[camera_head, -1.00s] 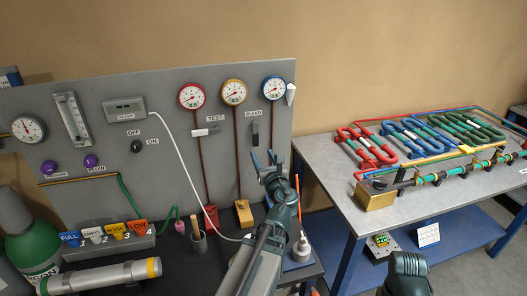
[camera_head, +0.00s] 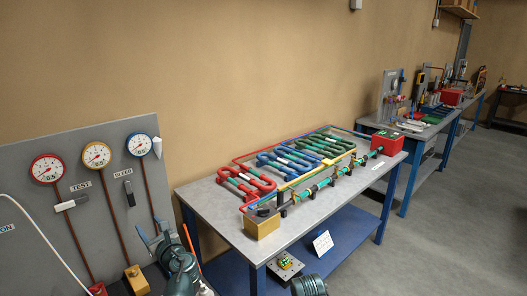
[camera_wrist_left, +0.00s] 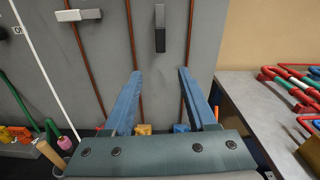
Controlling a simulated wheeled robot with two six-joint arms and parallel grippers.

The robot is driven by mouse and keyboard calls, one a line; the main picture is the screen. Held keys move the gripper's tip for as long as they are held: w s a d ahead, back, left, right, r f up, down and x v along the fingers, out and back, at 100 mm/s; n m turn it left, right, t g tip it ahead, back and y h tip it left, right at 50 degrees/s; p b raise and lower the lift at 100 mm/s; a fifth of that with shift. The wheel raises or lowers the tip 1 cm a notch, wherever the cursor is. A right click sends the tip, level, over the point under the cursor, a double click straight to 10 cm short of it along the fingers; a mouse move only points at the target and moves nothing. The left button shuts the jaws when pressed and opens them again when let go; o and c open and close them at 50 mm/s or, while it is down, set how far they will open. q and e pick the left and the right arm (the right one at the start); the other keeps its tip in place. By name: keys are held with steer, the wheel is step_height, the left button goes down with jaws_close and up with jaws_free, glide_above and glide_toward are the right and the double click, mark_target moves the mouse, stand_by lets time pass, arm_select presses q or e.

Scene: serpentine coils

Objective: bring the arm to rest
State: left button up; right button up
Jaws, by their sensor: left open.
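My left gripper (camera_head: 154,234) is at the lower left in the head view, in front of the grey gauge panel (camera_head: 110,190). Its blue fingers are spread apart with nothing between them. In the left wrist view the open fingers (camera_wrist_left: 160,76) point at the panel, below a black lever (camera_wrist_left: 160,38). I cannot tell how far the fingertips are from the panel. A rounded dark teal part of my right arm (camera_head: 309,286) shows at the bottom edge of the head view. My right gripper's fingers are not in view.
Three gauges, red-rimmed (camera_head: 47,168), yellow-rimmed (camera_head: 96,155) and blue-rimmed (camera_head: 139,145), sit on the panel. A grey table (camera_head: 208,205) to the right carries red, blue and green coils. More benches stand farther back. Open floor (camera_head: 455,220) lies at the right.

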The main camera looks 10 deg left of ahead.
arm_select(q)
steer(key=s+d+f+n+g+h, duration=0.2)
steer(key=d+f+n+g+h, duration=0.1)
steer(key=d+f+n, duration=0.55)
steer(key=s+d+f+n+g+h, duration=0.3)
steer(key=d+f+n, duration=0.4)
steer(key=d, duration=0.2)
steer(key=s+d+f+n+g+h, duration=0.2)
steer(key=s+d, duration=0.3)
steer(key=d, duration=0.4)
steer(key=s+d+f+n+g+h, duration=0.3)
steer(key=s+d, duration=0.3)
steer(key=d, duration=0.3)
steer(key=shift+d+f+n+g+h, duration=0.15)
steer(key=shift+f+n+g+h, duration=0.15)
steer(key=shift+n+h, duration=0.25)
